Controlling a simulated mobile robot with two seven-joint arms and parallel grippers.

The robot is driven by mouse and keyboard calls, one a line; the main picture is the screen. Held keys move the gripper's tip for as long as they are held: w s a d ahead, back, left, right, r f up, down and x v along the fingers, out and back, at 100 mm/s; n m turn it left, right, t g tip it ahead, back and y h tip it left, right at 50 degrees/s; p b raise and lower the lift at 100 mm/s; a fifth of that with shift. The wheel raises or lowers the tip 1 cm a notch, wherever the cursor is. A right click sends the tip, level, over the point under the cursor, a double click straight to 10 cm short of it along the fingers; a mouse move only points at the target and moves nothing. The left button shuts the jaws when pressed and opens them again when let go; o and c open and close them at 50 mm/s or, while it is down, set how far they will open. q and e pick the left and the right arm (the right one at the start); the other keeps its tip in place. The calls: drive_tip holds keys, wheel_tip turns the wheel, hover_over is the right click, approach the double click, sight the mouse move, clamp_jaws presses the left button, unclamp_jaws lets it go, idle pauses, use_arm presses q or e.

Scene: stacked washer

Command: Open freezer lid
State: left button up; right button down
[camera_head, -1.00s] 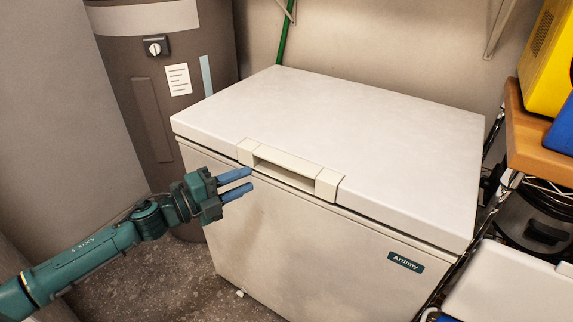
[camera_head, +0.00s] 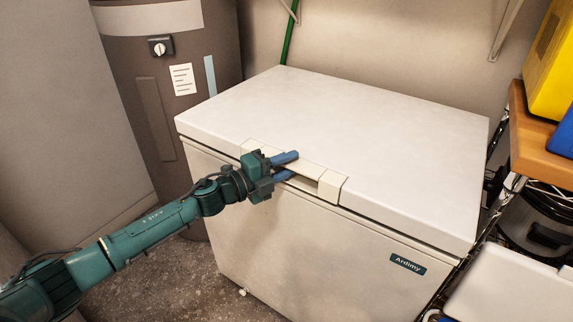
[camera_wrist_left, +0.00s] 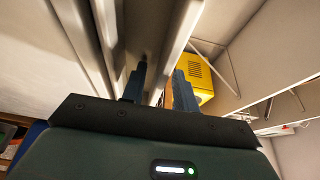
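The white freezer lid (camera_head: 355,120) lies closed on the chest freezer body (camera_head: 320,240). A cream handle (camera_head: 331,187) with a long recess sits at the lid's front edge. My left gripper (camera_head: 290,166) is at the handle, its two blue fingers spread apart. The upper finger is over the handle's top edge and the lower finger points into the recess. In the left wrist view the gripper (camera_wrist_left: 160,70) has the pale handle lip running between its fingers. Whether the fingers touch the lip cannot be told. My right gripper is out of view.
A brown cylindrical tank (camera_head: 150,110) stands behind left of the freezer. A wooden-topped shelf (camera_head: 545,140) with a yellow case (camera_head: 553,60) is close on the right. Brackets hang on the wall above the lid. Dark floor is free at the front left.

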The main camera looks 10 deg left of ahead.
use_arm(q)
clamp_jaws()
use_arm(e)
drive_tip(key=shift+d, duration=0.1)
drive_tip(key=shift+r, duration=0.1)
